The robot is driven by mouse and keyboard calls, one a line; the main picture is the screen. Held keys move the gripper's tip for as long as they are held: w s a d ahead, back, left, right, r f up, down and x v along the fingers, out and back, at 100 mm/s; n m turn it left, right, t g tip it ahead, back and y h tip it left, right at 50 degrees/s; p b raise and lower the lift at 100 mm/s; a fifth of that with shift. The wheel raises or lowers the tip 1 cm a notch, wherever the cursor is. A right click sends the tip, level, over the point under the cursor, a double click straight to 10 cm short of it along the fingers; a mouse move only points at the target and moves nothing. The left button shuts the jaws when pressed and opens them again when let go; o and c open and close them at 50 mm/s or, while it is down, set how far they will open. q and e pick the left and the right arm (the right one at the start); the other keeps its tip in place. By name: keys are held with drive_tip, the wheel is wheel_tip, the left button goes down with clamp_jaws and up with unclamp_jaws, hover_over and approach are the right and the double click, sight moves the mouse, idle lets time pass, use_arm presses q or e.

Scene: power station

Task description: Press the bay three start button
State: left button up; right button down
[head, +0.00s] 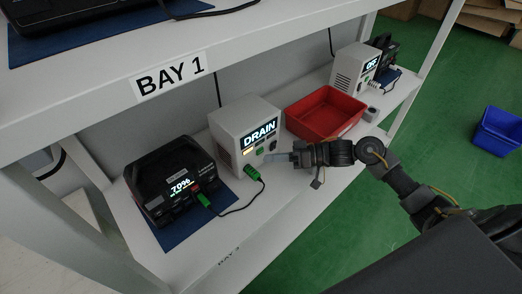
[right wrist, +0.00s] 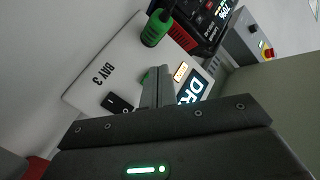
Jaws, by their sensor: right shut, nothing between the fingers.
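The bay three unit is a white box (head: 235,124) on the lower shelf, its display reading DRAIN. It also shows in the right wrist view, where its face (right wrist: 88,62) is lettered BAY 3. That face carries a lit amber button (right wrist: 181,72) and a black switch (right wrist: 117,103). A little green shows beside my fingers, mostly hidden by them. My right gripper (head: 292,157) is shut and empty, its tips close in front of the box's button face. In the right wrist view the gripper (right wrist: 157,86) points at this face; I cannot tell whether it touches. My left gripper is not in view.
A black battery pack (head: 171,170) reading about 70% sits on a blue mat left of the box, with a green-plugged cable between. A red bin (head: 325,113) stands right of it. Another white unit (head: 356,70) reads OFF. The upper shelf (head: 100,93) overhangs.

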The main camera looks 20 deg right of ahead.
drive_tip(key=s+p, duration=0.2)
drive_tip(key=s+d+p, duration=0.1)
drive_tip(key=shift+s+d+r, duration=0.1)
drive_tip(key=shift+s+r, duration=0.15)
drive_tip(key=shift+s, duration=0.1)
drive_tip(key=shift+s+d+f+p, duration=0.1)
drive_tip(key=shift+s+d+p, duration=0.1)
drive_tip(key=shift+s, duration=0.2)
drive_tip(key=shift+s+d+f+p, duration=0.1)
drive_tip(key=shift+s+p, duration=0.1)
drive_tip(key=shift+s, duration=0.15)
